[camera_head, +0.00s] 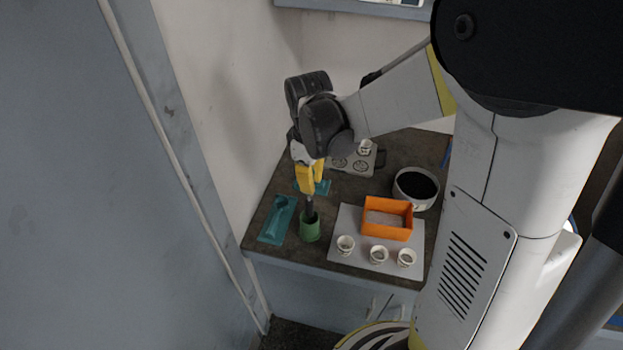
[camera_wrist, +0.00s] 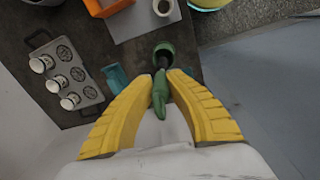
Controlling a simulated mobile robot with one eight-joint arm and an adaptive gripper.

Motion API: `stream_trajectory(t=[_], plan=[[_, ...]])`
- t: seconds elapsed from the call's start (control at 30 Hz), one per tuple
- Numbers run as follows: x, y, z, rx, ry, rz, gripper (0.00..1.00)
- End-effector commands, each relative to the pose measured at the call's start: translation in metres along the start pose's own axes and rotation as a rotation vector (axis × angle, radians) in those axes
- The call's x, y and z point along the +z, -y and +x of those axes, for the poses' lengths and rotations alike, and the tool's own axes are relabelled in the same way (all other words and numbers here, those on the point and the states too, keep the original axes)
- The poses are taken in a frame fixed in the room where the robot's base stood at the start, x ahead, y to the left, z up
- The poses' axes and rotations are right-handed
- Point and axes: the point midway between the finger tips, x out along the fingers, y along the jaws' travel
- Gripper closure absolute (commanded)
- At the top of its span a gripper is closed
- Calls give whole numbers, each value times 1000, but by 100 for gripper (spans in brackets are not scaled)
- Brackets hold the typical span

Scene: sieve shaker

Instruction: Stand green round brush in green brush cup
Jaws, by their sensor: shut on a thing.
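The green brush cup (camera_head: 310,231) stands upright near the front left of the dark counter. It also shows in the wrist view (camera_wrist: 164,48), just beyond my fingertips. My gripper (camera_head: 311,186) has yellow fingers and is above the cup. The fingers are shut on the green round brush (camera_wrist: 159,95), whose green handle lies between them. The brush's dark lower part (camera_head: 310,208) points down at the cup's mouth. Its tip seems to be at or inside the cup, but I cannot tell how deep. My fingers hide part of the handle in the head view.
A teal tray (camera_head: 278,220) lies left of the cup. A pale mat (camera_head: 345,222) on the right bears an orange box (camera_head: 387,219) and several small white cups. A round pan (camera_head: 416,187) stands behind. The wall is close on the left.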

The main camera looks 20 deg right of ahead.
Motion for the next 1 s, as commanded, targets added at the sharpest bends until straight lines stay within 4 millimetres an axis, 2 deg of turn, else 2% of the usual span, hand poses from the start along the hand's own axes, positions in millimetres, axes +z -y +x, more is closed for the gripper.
stream_trajectory(t=[0.03,0.5,0.67,0.97,1.0], plan=[[0,0,8,0,0,0,100],[0,2,48,0,0,0,100],[0,3,54,0,0,0,100],[0,3,54,0,0,0,100],[0,3,54,0,0,0,71]])
